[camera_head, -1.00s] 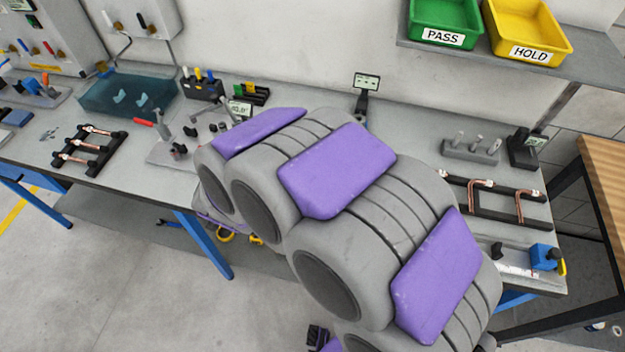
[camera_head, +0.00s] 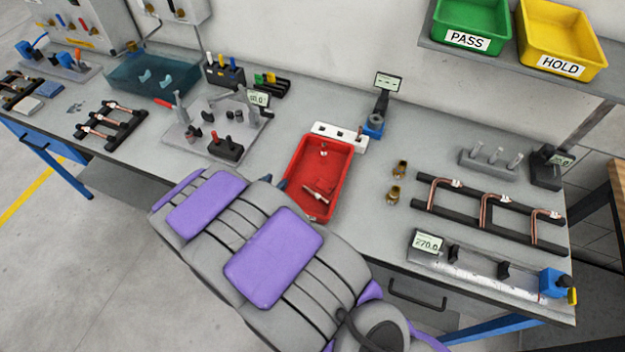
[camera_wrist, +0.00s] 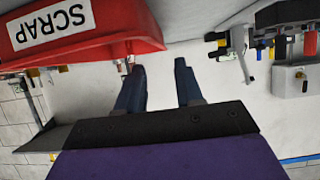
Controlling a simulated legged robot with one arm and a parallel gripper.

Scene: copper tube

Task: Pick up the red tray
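The red tray (camera_head: 345,172) lies on the grey bench near its front edge, in the middle of the head view. A short copper piece and a small fitting lie in it. In the wrist view, a red tray wall (camera_wrist: 100,40) with a white SCRAP label fills the upper left. My gripper (camera_wrist: 158,65) is open, its two dark fingers apart with nothing between them. The left finger's tip is close to the tray's edge in the picture; contact cannot be told. In the head view, my arm hides most of the gripper and the tray's near left side.
A white block (camera_head: 340,136) and a blue-based display stand (camera_head: 374,124) are just behind the tray. Brass fittings (camera_head: 396,182) and a black rack of copper tubes (camera_head: 485,210) are to the right. A grey fixture plate (camera_head: 190,140) is to the left. Green and yellow bins sit on the shelf.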

